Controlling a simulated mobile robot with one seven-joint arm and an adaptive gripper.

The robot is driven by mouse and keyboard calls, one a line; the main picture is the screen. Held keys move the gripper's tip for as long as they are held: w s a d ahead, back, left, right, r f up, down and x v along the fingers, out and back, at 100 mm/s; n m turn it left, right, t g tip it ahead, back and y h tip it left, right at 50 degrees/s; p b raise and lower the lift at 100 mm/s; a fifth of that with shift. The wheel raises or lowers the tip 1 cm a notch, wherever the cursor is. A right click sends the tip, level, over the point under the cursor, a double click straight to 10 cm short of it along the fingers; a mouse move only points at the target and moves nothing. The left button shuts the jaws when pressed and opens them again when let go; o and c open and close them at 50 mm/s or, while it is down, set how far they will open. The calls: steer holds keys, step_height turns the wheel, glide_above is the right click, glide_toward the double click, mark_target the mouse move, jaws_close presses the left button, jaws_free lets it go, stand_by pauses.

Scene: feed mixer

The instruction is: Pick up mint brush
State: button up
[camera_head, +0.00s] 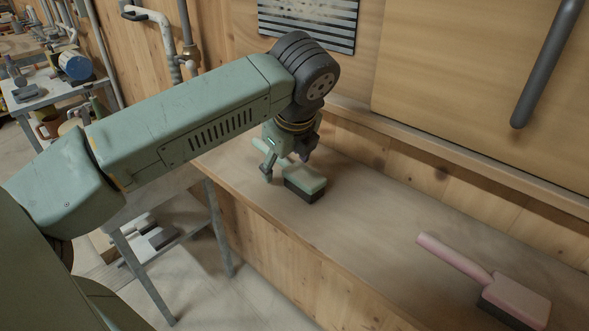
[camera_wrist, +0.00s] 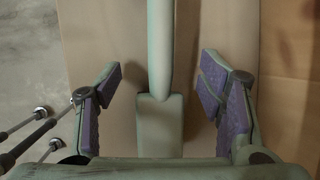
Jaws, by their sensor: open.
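The mint brush (camera_head: 306,180) lies on the wooden bench top, its mint back up and its dark bristles below. In the wrist view the mint brush (camera_wrist: 160,125) runs up the middle of the picture, its long handle toward the top and its wider head lower down. My gripper (camera_head: 287,170) is at the brush in the head view, over its handle side. In the wrist view my gripper (camera_wrist: 160,85) is open, one purple-padded finger on each side of the brush, with gaps between. The lower end of the brush head is hidden behind the gripper body.
A pink brush (camera_head: 510,297) lies on the bench top (camera_head: 375,225) at the right. A wooden wall with a ledge and a dark bar (camera_head: 548,62) stands behind. The bench between the two brushes is clear. A cluttered side table (camera_head: 50,92) is at the far left.

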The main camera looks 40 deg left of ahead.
steer(key=shift+w+a+f, duration=0.1)
steer(key=shift+f, duration=0.2)
steer(key=shift+c, duration=0.2)
jaws_close()
stand_by(0.5)
